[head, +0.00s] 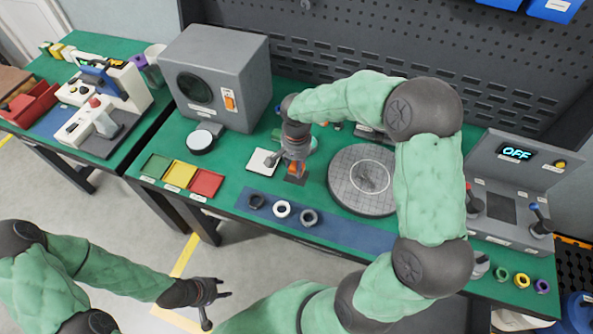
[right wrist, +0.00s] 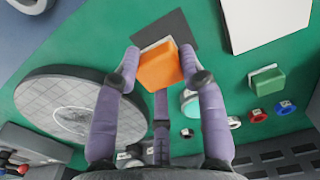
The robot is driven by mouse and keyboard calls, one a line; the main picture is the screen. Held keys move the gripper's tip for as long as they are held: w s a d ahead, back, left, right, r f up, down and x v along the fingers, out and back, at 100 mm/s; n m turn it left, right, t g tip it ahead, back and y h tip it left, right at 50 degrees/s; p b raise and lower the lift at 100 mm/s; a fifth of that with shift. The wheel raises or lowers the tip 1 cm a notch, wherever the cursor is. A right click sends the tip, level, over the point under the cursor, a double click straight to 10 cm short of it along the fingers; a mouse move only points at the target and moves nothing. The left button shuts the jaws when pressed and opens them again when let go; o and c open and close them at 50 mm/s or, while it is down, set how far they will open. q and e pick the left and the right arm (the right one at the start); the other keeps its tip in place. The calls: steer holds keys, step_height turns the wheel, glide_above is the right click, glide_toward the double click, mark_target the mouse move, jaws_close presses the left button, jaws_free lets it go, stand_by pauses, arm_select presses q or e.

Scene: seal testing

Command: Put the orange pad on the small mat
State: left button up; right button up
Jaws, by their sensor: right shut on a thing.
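My right gripper (head: 294,168) is shut on the orange pad (right wrist: 160,66), which has a whitish layer along one edge. In the right wrist view the pad sits between the purple fingers (right wrist: 160,80). A dark grey square mat (right wrist: 176,36) shows just beyond the pad, partly hidden by it; I cannot tell whether they touch. In the head view the gripper points down at the table, and the mat (head: 293,181) shows as a small dark patch below it. My left gripper (head: 213,303) is open and empty, in front of the table, over the floor.
A white square plate (head: 263,161) lies left of the right gripper. A round grey disc (head: 361,180) stands to its right. Several rings (head: 282,209) lie on a blue strip in front. A green pad (right wrist: 267,82) lies nearby. A grey box (head: 220,77) stands behind left.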

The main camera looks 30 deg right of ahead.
steer(key=shift+w+d+f, duration=0.2)
steer(key=shift+w+f, duration=0.1)
steer(key=shift+f, duration=0.1)
steer(key=shift+w+f+b, duration=0.15)
steer(key=shift+f+b, duration=0.75)
steer(key=shift+f, duration=0.75)
steer(key=shift+f, duration=0.1)
steer(key=shift+f, duration=0.1)
steer(key=o, duration=1.1)
steer(key=shift+o, duration=0.2)
steer(key=shift+r, duration=0.55)
step_height(320, 180, up, 11)
steer(key=p, duration=0.4)
steer(key=shift+r, duration=0.2)
